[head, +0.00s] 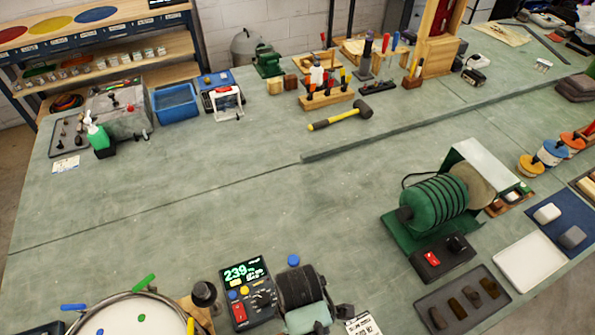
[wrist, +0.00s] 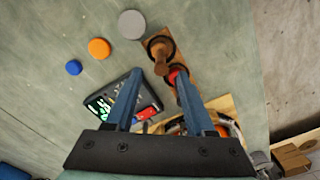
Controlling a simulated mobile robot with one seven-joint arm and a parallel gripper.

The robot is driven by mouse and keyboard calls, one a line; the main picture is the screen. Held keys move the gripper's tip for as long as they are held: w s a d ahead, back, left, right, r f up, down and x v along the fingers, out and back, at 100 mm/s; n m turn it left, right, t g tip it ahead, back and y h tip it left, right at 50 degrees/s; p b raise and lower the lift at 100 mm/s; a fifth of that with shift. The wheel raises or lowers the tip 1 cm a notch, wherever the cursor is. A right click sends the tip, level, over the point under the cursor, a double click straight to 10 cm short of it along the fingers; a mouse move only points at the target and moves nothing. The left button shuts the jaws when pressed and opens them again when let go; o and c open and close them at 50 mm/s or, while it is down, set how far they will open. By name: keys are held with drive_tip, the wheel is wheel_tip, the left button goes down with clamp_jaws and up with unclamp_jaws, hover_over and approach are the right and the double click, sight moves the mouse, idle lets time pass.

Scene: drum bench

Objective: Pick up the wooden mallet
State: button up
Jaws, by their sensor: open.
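In the wrist view, a brown wooden tool (wrist: 161,50) with a rounded end stands in a wooden holder (wrist: 188,47); it looks like the wooden mallet, but seen end-on I cannot be sure. My gripper (wrist: 160,76) is open, with its two blue fingers apart and nothing held. The wooden tool shows just beyond and between the fingertips; I cannot tell the height gap. In the head view, a different mallet (head: 363,108) with a dark head and yellow-black handle lies at the back of the bench. The wooden tool and my gripper are not clear there.
A red-topped item (wrist: 173,75) stands in the same holder, by the right finger. A meter (wrist: 117,97) lies beside the left finger. Blue (wrist: 74,67), orange (wrist: 99,48) and grey (wrist: 131,24) discs lie farther left.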

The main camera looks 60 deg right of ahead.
drive_tip(key=shift+f, duration=0.35)
drive_tip(key=shift+s+f+p, duration=0.25)
drive_tip(key=shift+f+p, duration=0.05)
drive_tip(key=shift+f, duration=0.15)
drive_tip(key=shift+f+p, duration=0.4)
drive_tip(key=shift+f, duration=1.75)
clamp_jaws()
